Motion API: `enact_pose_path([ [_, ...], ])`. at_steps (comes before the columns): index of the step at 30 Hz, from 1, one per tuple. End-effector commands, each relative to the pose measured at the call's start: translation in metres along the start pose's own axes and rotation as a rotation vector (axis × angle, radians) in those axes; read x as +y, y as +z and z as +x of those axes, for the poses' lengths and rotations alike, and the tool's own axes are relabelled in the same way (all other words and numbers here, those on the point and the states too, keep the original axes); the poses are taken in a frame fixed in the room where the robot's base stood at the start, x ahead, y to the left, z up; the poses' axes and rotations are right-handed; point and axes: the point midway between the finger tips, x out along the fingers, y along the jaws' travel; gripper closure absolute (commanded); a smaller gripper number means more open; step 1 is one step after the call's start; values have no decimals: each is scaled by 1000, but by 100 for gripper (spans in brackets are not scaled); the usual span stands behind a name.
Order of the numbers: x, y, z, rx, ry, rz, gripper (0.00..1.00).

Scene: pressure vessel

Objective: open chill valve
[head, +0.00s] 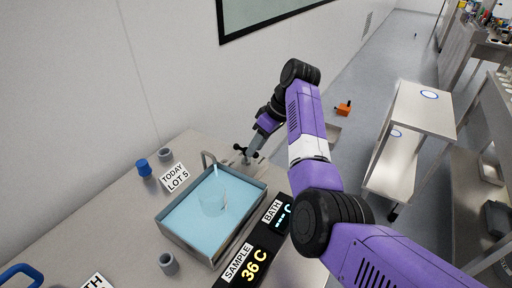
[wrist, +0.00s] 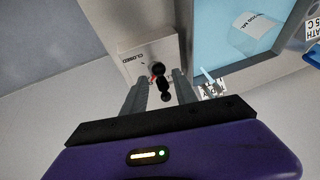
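The chill valve shows in the wrist view as a black handle with round knobs (wrist: 164,88) on a pale plate marked CLOSED (wrist: 131,56). A bit of red shows beside the handle's hub. In the head view the valve's dark knobs (head: 239,147) are beside the far corner of the bath, partly hidden by my gripper (head: 250,155). In the wrist view my gripper (wrist: 160,88) is open, with one finger on each side of the handle. A gap shows between the handle and the fingers; I cannot tell whether either touches.
A steel bath of blue liquid (head: 178,236) holds a clear beaker (head: 212,203). A black display (head: 262,243) reads SAMPLE 36 C; its BATH reading shows dashes. A wall rises behind.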

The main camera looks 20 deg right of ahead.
Motion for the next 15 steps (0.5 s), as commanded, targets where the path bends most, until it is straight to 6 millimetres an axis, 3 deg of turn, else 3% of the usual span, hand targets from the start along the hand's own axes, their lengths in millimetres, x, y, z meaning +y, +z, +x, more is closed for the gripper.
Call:
enact_pose_path([
  [10, 0, -1, -58, 0, 3, 1, 66],
  [15, 1, 0, -71, 0, 2, 2, 66],
])
